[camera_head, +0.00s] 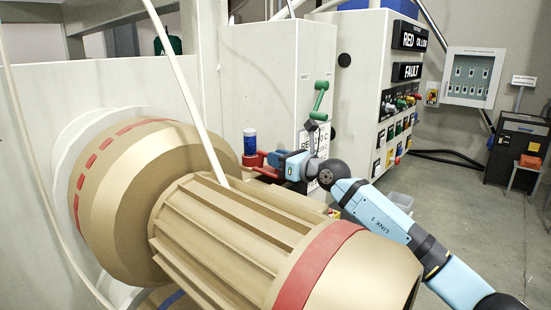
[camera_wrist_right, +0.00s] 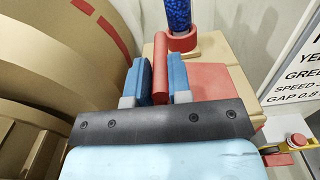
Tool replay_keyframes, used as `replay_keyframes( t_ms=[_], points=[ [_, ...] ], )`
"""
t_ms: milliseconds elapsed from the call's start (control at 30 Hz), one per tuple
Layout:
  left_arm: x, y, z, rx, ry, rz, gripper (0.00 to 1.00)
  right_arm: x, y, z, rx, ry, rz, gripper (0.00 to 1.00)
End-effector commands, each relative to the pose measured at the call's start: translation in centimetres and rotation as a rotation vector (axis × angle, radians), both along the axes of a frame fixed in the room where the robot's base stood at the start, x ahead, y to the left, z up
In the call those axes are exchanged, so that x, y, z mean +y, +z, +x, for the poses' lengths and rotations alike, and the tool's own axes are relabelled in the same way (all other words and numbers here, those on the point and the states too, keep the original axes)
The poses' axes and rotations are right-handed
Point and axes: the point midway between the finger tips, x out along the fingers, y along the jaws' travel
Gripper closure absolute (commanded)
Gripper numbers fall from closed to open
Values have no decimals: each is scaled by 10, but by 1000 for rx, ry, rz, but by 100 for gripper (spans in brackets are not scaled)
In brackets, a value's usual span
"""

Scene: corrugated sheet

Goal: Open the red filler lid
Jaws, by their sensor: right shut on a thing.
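My right gripper (camera_head: 276,164) reaches in from the right to the machine side behind the large tan rollers. In the right wrist view my right gripper (camera_wrist_right: 157,75) has its two blue fingers closed around an upright red bar (camera_wrist_right: 160,62). A flat red panel, apparently the filler lid (camera_wrist_right: 212,84), lies just right of the fingers on a tan box. The fingers hide part of the bar, and I cannot tell how the bar joins the panel. Red parts of it show beside the gripper in the head view (camera_head: 262,170). My left gripper is not in view.
A blue cylinder (camera_wrist_right: 179,14) stands in a red ring (camera_wrist_right: 183,40) just beyond the fingers. The large tan roller (camera_head: 150,200) and the ribbed roller (camera_head: 230,225) crowd the left. A white cabinet (camera_head: 262,85) with a green handle (camera_head: 319,99) stands behind. Open floor lies at right.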

Motion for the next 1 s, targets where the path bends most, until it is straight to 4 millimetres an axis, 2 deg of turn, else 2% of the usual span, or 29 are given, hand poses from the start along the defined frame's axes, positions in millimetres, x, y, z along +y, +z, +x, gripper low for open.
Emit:
replay_keyframes(
  t_ms=[33,133,600,800,1000],
  points=[
    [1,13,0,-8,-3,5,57,-4,13,3,27,-4,32,100],
    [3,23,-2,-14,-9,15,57,-9,22,8,92,-4,99,100],
    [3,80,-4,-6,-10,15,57,-39,45,38,406,-6,414,100],
    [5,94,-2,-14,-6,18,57,-53,47,52,537,-7,547,100],
    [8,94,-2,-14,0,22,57,-66,45,64,557,-6,567,100]
  ],
)
